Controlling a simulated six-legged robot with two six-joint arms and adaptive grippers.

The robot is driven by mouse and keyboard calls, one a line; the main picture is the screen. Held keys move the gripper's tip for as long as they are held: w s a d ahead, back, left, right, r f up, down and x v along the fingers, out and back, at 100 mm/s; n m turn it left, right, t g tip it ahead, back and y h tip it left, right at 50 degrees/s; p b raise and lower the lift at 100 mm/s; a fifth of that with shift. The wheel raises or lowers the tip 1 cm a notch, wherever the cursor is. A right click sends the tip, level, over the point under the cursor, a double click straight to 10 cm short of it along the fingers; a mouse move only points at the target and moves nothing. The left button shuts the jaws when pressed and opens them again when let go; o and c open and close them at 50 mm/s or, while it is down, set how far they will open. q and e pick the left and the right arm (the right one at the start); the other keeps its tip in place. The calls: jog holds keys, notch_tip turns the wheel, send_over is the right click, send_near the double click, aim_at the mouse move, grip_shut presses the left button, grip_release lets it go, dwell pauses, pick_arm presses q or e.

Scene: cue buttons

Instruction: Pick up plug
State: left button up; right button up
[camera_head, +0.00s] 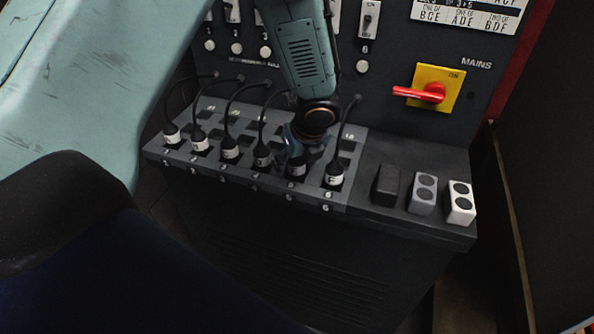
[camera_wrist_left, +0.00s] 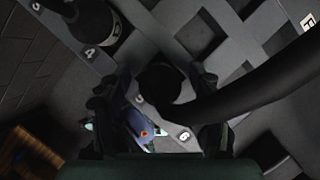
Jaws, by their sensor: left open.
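Several black plugs with white lettered labels and black cables stand in a row in the numbered grey rack (camera_head: 250,180). My left gripper (camera_head: 303,152) points down over the fifth position, just left of the plug labelled F (camera_head: 335,175) at position 6. Its jaws are open. In the left wrist view, my fingers (camera_wrist_left: 160,118) stand on either side of a plug's round black top (camera_wrist_left: 160,82), whose cable runs right. It shows at position 5 in the head view (camera_head: 296,170), partly hidden by the gripper. I cannot tell whether the fingers touch it. My right gripper is out of view.
A neighbouring plug (camera_wrist_left: 88,22) stands close by at upper left in the wrist view. Right of the rack are a black block (camera_head: 386,186), a grey block (camera_head: 423,194) and a white block (camera_head: 461,203) with dots. A red MAINS switch (camera_head: 430,93) is on the panel behind.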

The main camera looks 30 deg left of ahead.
pick_arm(q)
jog(key=shift+s+d+r, duration=0.1)
jog(key=shift+d+r, duration=0.1)
jog(key=shift+c, duration=0.7)
jog(key=shift+a+f, duration=0.1)
jog(key=shift+a, duration=0.1)
jog(key=c, duration=0.4)
jog(key=shift+d, duration=0.2)
jog(key=c, duration=0.6)
jog(key=shift+c, duration=0.8)
jog(key=shift+a, duration=0.15)
